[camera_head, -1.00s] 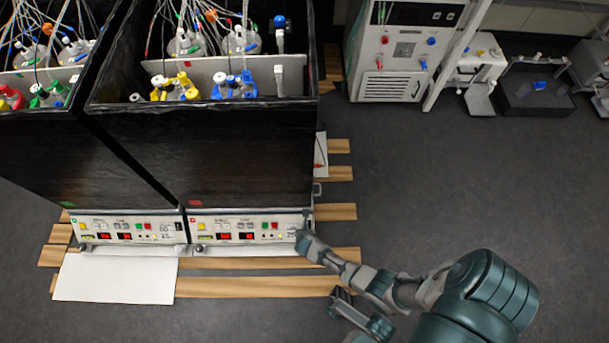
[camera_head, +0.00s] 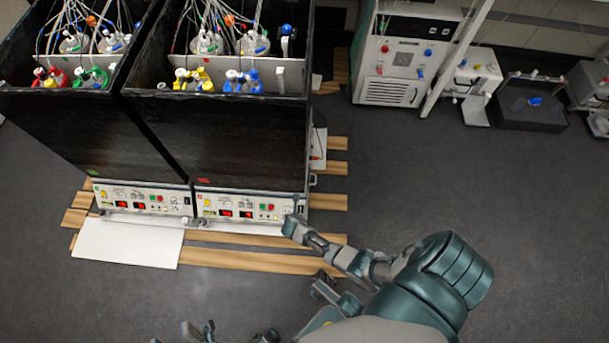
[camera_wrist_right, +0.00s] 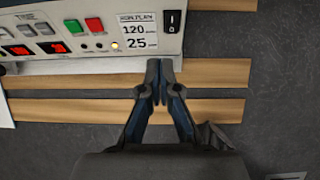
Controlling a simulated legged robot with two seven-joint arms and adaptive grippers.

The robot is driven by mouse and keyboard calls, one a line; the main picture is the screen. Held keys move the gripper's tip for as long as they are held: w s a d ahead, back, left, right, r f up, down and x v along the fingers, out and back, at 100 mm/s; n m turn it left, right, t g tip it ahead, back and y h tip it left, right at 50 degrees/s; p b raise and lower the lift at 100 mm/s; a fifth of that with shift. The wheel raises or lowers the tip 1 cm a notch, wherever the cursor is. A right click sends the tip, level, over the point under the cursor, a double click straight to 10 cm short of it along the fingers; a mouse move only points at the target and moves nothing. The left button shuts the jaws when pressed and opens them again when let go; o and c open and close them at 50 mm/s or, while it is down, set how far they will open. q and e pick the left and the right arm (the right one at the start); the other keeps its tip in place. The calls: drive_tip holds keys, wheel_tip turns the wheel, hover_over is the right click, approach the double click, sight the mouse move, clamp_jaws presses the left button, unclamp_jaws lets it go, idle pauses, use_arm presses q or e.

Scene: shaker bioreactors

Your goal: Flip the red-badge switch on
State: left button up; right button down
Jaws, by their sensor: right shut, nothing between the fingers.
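The right-hand shaker has a small red badge (camera_head: 203,181) on its dark front, above its white control panel (camera_head: 243,207). A black rocker switch (camera_wrist_right: 172,22) sits at the right end of this panel in the right wrist view; it is small in the head view (camera_head: 299,206). I cannot tell which way the rocker is tipped. My right gripper (camera_wrist_right: 160,66) is shut and empty, its tips just below the panel's lower edge, below and slightly left of the switch. In the head view it (camera_head: 289,224) is by the panel's right end. Metal parts at the bottom may be my left gripper (camera_head: 232,335); its fingers are unclear.
The left-hand shaker (camera_head: 140,198) stands close beside it, with a green badge. Wooden slats (camera_head: 240,260) and a white sheet (camera_head: 128,242) lie in front. A white cabinet (camera_head: 395,85) stands at the back.

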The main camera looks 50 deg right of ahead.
use_arm(q)
drive_tip(key=shift+w+d+f+m+g+h+p, duration=0.1)
drive_tip(key=shift+w+d+f+m+g, duration=0.25)
drive_tip(key=shift+w+g, duration=0.35)
drive_tip(key=shift+w+f+m+g+h+p, duration=0.1)
drive_tip(key=shift+w+f+g+p, duration=0.05)
drive_tip(key=shift+w+f+g, duration=0.4)
drive_tip(key=shift+w+d+f+m+g+h+p, duration=0.1)
drive_tip(key=shift+w+d+f+m+g, duration=0.15)
drive_tip(key=shift+w+g, duration=0.5)
use_arm(e)
drive_tip(key=shift+s+a+r, duration=0.1)
drive_tip(key=shift+r, duration=0.5)
drive_tip(key=shift+s+a+r, duration=0.1)
drive_tip(key=shift+r, duration=0.5)
use_arm(q)
drive_tip(key=shift+d, duration=0.1)
use_arm(e)
drive_tip(key=shift+d, duration=0.15)
